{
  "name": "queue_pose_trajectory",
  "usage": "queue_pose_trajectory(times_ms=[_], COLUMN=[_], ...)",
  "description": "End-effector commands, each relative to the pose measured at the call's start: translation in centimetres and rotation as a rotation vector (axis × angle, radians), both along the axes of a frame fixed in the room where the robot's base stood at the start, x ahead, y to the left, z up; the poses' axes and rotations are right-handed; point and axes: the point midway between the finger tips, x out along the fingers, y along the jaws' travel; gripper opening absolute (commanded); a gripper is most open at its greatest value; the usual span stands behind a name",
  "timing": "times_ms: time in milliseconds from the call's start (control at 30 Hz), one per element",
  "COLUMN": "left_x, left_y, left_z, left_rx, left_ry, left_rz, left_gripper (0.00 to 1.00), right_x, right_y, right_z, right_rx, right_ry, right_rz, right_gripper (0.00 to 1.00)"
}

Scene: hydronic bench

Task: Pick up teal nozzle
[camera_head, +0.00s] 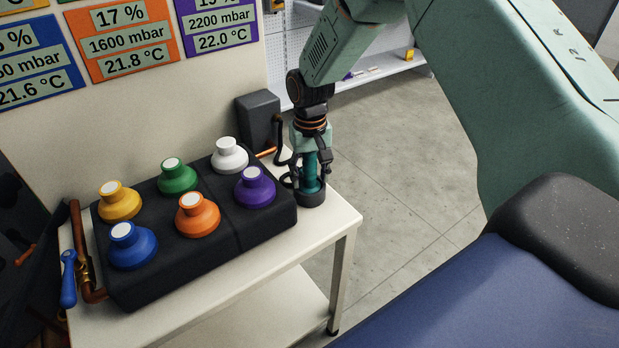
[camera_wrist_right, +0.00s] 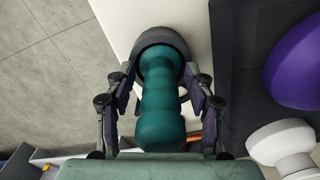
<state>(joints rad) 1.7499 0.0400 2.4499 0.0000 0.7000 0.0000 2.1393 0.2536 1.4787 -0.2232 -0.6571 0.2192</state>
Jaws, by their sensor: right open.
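The teal nozzle (camera_head: 310,172) stands upright in a dark round holder (camera_head: 313,197) at the right end of the bench top. My right gripper (camera_head: 309,178) points down over it, with its fingers on either side of the nozzle. In the right wrist view the teal nozzle (camera_wrist_right: 160,100) lies between the two open fingers of my right gripper (camera_wrist_right: 160,95), its far end in the dark cup-like holder (camera_wrist_right: 162,38). Small gaps show between the fingers and the nozzle. My left gripper is in neither view.
Left of the nozzle, a black block (camera_head: 150,276) carries several coloured knobs; the purple knob (camera_head: 255,188) and white knob (camera_head: 229,155) are closest. A dark box (camera_head: 258,120) and copper pipe stand behind. The bench's right edge (camera_head: 345,222) is close, with open floor beyond.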

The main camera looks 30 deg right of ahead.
Motion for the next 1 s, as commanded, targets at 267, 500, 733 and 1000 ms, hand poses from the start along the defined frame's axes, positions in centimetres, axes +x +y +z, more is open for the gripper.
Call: queue_pose_trajectory(times_ms=[267, 500, 733, 1000], left_x=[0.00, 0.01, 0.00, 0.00], left_y=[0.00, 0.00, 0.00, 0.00], left_z=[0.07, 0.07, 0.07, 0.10], left_rx=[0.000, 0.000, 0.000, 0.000], left_ry=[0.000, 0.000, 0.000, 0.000], left_rz=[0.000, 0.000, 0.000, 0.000], left_gripper=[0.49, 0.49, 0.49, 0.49], right_x=[0.07, 0.06, 0.07, 0.12], right_y=[0.01, 0.02, 0.01, 0.01], right_z=[0.08, 0.09, 0.11, 0.26], right_rx=[0.000, 0.000, 0.000, 0.000], right_ry=[0.001, 0.001, 0.000, -0.001], right_rz=[0.000, 0.000, 0.000, 0.000], right_gripper=[0.39, 0.19, 0.00, 0.00])
